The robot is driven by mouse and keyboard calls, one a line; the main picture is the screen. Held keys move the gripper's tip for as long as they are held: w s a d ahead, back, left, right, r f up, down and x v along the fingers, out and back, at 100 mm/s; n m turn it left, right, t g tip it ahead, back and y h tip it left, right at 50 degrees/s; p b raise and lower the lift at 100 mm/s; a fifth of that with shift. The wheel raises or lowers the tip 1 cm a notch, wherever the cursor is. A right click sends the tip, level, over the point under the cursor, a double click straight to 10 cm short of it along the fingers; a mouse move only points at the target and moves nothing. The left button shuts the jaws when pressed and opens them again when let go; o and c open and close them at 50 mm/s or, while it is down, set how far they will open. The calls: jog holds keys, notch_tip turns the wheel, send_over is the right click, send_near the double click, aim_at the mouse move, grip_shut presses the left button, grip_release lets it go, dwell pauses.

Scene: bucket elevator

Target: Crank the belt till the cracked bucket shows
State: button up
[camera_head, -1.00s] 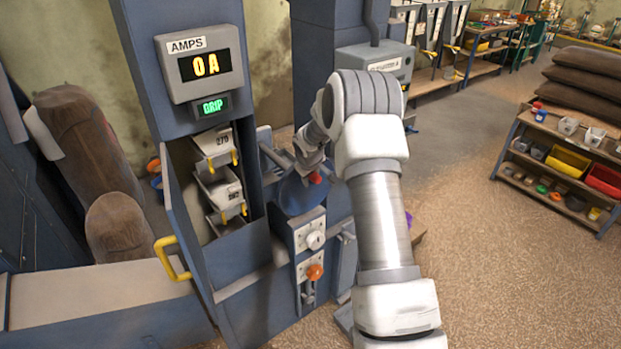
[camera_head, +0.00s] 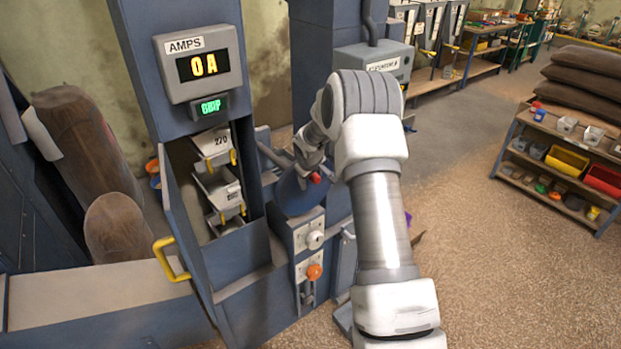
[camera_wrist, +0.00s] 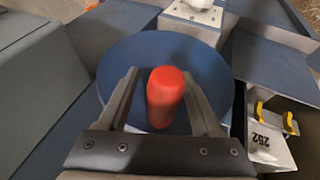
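The open belt housing shows several grey buckets stacked on the belt, with yellow tabs. The upper bucket (camera_head: 211,143) reads 270. A lower bucket (camera_head: 221,190) has a label too small to read surely. In the wrist view a bucket (camera_wrist: 268,147) reads 252. I see no clear crack on any of them. The blue crank disc (camera_head: 296,199) with its red knob (camera_wrist: 165,97) is right of the housing; the disc also fills the wrist view (camera_wrist: 135,55). My gripper (camera_wrist: 160,85) has its fingers on both sides of the knob, with a visible gap on the left.
The meter (camera_head: 203,66) reads 0 A above a small green-lettered display (camera_head: 210,107). A door with a yellow handle (camera_head: 170,258) stands open left of the buckets. A white knob (camera_head: 315,240) and an orange knob (camera_head: 314,272) sit below the disc.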

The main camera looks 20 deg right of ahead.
jog(key=shift+a+r, duration=0.1)
jog(key=shift+a, duration=0.05)
jog(key=shift+s+a+r, duration=0.1)
jog(key=shift+s+r, duration=0.1)
jog(key=shift+r, duration=0.3)
jog(key=b+v, duration=0.1)
jog(key=v, duration=1.5)
jog(key=shift+s+b, duration=0.2)
jog(key=shift+b, duration=0.1)
jog(key=shift+c, duration=0.3)
